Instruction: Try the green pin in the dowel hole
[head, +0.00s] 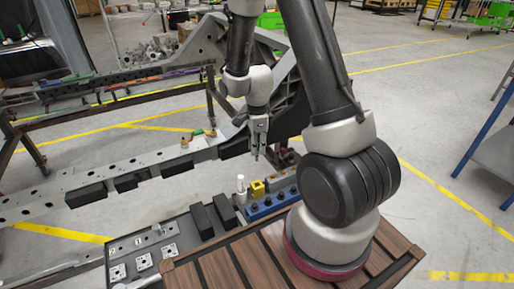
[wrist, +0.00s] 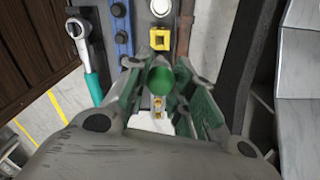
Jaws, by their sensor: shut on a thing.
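My gripper (head: 256,153) points down beside the chassis rail (head: 150,165), above and behind the blue rack in the head view. In the wrist view my gripper (wrist: 172,100) is shut on the green pin (wrist: 160,79), whose round green end shows between the fingers. A small brass-coloured part (wrist: 157,103) shows just below the pin's end; I cannot tell whether they touch. The pin is too small to make out in the head view. The rail has several round holes, but I cannot tell which is the dowel hole.
A blue rack (head: 272,206) with black knobs, a yellow block (head: 257,188) and a white cylinder (head: 241,185) stand near the wooden deck (head: 215,266). Black blocks (head: 203,220) and a tray (head: 180,238) lie left. A teal-handled ratchet (wrist: 93,88) lies beside the rack.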

